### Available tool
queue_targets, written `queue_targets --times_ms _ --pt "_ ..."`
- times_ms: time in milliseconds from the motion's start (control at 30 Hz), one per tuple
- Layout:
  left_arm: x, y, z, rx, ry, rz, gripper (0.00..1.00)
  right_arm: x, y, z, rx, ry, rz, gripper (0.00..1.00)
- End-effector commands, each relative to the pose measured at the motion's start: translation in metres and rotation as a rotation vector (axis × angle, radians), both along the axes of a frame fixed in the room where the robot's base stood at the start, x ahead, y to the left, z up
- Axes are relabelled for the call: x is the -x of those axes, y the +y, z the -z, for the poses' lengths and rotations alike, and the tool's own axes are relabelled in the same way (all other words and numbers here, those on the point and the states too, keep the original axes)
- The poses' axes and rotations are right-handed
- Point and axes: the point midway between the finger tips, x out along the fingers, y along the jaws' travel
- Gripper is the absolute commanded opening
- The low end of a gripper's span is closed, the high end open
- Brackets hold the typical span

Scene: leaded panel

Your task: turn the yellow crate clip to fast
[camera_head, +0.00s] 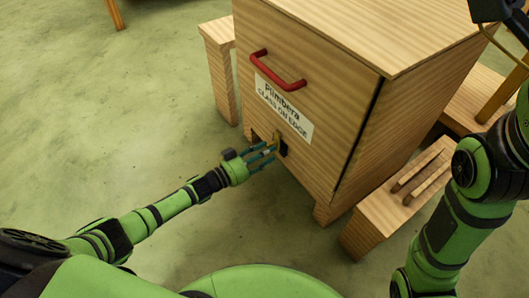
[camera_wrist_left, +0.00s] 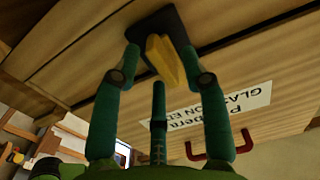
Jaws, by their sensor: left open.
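The yellow crate clip (camera_head: 277,139) sits on a black plate (camera_head: 284,149) low on the front of the wooden crate (camera_head: 315,85). In the left wrist view the clip (camera_wrist_left: 166,61) is a tapered yellow bar standing out from the black plate (camera_wrist_left: 158,24), tilted in the picture. My left gripper (camera_head: 272,156) is open at the clip. In the left wrist view its fingers (camera_wrist_left: 161,70) stand on either side of the clip, with a third finger below; I cannot tell whether any touches it. My right gripper is not in view.
A red handle (camera_head: 278,70) and a white label reading "Plimbera GLASS ON EDGE" (camera_head: 284,108) are on the crate front above the clip. Wooden supports (camera_head: 220,70) stand beside the crate, one with slats (camera_head: 421,180) at right.

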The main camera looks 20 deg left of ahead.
Motion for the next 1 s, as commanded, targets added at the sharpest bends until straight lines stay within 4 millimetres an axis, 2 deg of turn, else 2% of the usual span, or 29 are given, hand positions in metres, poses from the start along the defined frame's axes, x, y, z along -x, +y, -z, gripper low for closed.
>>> queue_targets --times_ms 167,600,800,1000 --pt "0.012 0.010 0.001 -0.001 0.003 0.000 0.44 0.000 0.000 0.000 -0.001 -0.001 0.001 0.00" --pt "0.081 0.063 0.001 -0.002 0.002 0.000 0.44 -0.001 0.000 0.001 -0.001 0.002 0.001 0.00" --pt "0.094 0.073 0.000 -0.001 0.000 0.000 0.44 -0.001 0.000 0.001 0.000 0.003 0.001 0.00" --pt "0.095 0.074 0.000 0.000 -0.001 0.000 0.44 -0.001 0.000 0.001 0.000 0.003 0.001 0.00"
